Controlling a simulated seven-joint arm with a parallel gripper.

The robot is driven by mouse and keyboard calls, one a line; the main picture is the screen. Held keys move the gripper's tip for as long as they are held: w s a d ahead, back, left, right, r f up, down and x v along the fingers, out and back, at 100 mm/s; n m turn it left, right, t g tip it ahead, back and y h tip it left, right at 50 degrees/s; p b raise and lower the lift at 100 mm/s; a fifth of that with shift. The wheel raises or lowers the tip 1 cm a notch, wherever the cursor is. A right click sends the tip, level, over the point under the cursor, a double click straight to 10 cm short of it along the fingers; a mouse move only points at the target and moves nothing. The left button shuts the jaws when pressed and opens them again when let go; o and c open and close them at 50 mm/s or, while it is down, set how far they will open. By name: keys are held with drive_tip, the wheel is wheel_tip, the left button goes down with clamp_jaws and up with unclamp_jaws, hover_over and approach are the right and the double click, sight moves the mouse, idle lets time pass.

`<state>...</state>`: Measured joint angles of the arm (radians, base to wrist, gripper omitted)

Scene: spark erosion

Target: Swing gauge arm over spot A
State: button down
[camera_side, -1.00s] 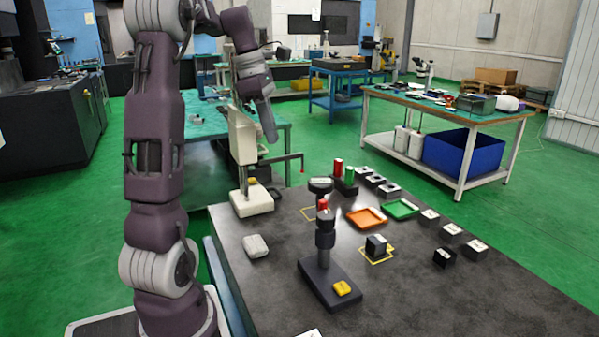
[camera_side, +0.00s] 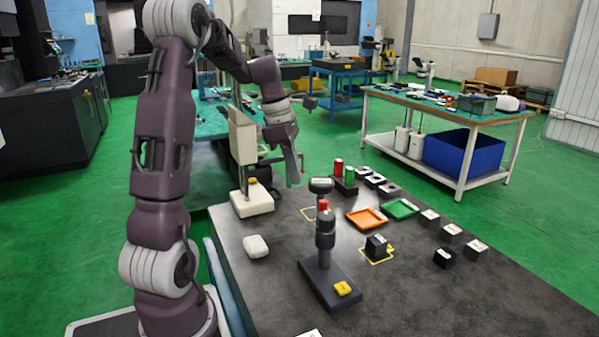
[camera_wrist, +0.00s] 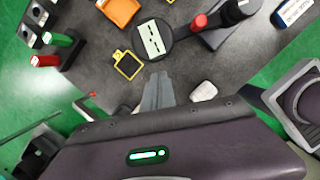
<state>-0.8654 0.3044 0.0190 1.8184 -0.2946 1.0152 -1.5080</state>
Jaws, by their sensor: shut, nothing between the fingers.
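The gauge stand (camera_side: 243,150) is a cream column on a block base at the table's far left corner. An empty yellow-outlined square (camera_side: 310,213) lies right of the stand, also visible in the wrist view (camera_wrist: 127,64). Its letter is unreadable.
A black post with a red cap (camera_side: 323,204) and round head stands near the empty square. A second yellow square (camera_side: 390,258) holds a black block (camera_side: 376,245). Red (camera_side: 338,167) and green cylinders, orange (camera_side: 362,219) and green trays stand behind. A white rounded object (camera_side: 255,246) lies left.

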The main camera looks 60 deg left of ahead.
drive_tip(key=shift+w+d, duration=0.3)
drive_tip(key=shift+w, duration=0.2)
